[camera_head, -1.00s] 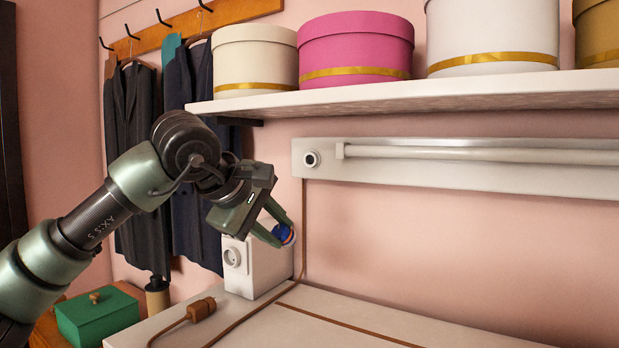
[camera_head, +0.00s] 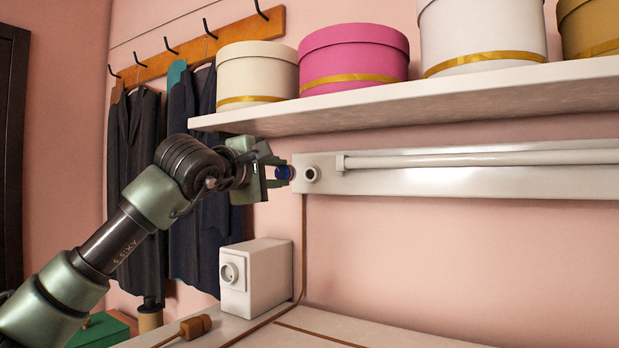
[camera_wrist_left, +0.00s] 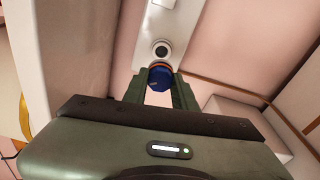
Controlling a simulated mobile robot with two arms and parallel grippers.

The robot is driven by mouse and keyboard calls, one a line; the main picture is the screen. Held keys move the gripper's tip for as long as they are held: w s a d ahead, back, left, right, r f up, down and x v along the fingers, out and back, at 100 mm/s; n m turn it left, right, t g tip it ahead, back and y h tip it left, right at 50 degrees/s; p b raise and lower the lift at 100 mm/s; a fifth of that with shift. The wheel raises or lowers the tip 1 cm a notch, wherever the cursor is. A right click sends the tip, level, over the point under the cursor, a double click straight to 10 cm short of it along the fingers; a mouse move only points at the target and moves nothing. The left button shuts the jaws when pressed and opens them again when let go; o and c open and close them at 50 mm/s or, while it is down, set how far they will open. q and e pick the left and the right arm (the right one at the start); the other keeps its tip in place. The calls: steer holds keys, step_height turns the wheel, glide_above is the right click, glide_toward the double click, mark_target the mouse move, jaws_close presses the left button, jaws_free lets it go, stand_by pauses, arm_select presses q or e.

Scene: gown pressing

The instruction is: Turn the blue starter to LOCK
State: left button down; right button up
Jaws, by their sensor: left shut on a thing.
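The blue starter (camera_head: 284,173) is a small blue cylinder with an orange-red rim, held between the fingertips of my left gripper (camera_head: 277,172). It also shows in the left wrist view (camera_wrist_left: 160,77), with the two green fingers of the left gripper (camera_wrist_left: 161,88) on either side of it. A round white socket with a dark centre (camera_head: 311,174) sits at the left end of the grey-white lamp fixture on the wall. The starter is just left of this socket in the head view; I cannot tell whether they touch. No LOCK mark is readable. My right gripper is not in view.
A white shelf (camera_head: 420,98) with round hat boxes runs above the fixture (camera_head: 480,181). A white box with an outlet (camera_head: 268,280) stands on the white tabletop below, near a brown plug (camera_head: 195,327). Dark garments (camera_head: 196,215) hang behind my arm. The wall below the fixture is clear.

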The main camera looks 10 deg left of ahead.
mark_target(293, 173)
arm_select(q)
steer(key=shift+w, duration=0.1)
steer(key=shift+w+d+r+p, duration=0.1)
steer(key=shift+w+d+p, duration=0.15)
steer(key=shift+w+p, duration=0.35)
steer(key=p+x, duration=0.2)
steer(key=x, duration=0.1)
steer(key=shift+d, duration=0.25)
steer(key=shift+w+d+p, duration=0.1)
steer(key=shift+w+p, duration=0.25)
steer(key=shift+p, duration=0.05)
steer(key=shift+w, duration=0.1)
steer(key=shift+d+p+x, duration=0.2)
steer(key=shift+p+x, duration=0.7)
steer(key=shift+x, duration=0.25)
stand_by(0.5)
